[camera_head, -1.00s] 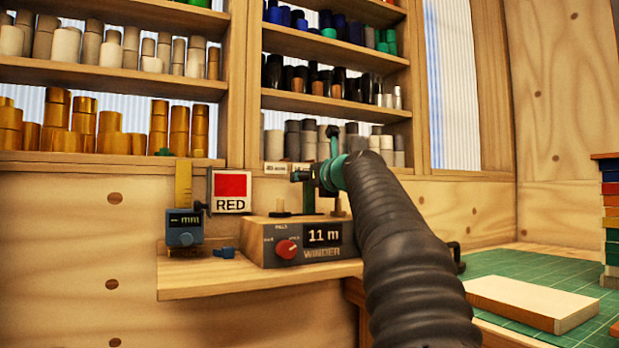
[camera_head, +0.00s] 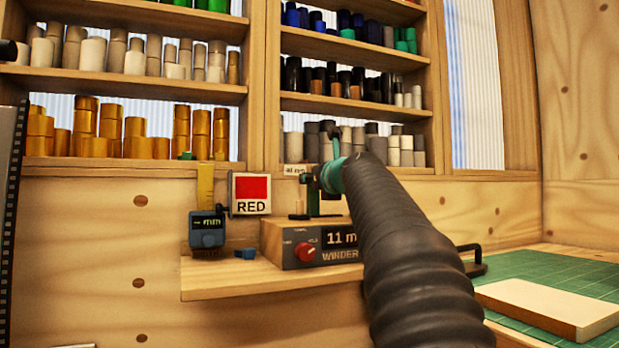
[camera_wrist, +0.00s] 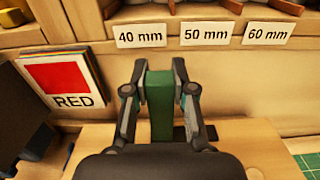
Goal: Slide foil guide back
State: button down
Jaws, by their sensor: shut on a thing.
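The foil guide, a green upright block (camera_wrist: 160,105), stands between the two fingers of my gripper (camera_wrist: 159,68) in the wrist view. My gripper is shut on its sides. In the head view the gripper (camera_head: 319,180) is at the winder (camera_head: 290,235), and a dark green post of the guide (camera_head: 313,201) shows beneath it. The winder is a wooden box with a grey front, a red knob (camera_head: 305,252) and a display reading 11 m. My arm hides the winder's right part.
Shelves of foil rolls rise behind. A pale board (camera_head: 548,306) lies on the green mat (camera_head: 535,268) at right.

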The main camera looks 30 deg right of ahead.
jog(key=shift+a, duration=0.15)
jog(key=c, duration=1.2)
grip_release()
jog(key=shift+o, duration=1.4)
jog(key=shift+a, duration=0.15)
jog(key=shift+s, duration=0.1)
jog(key=shift+s, duration=0.3)
jog(key=s, duration=1.1)
jog(key=shift+s+a, duration=0.1)
jog(key=shift+a, duration=0.1)
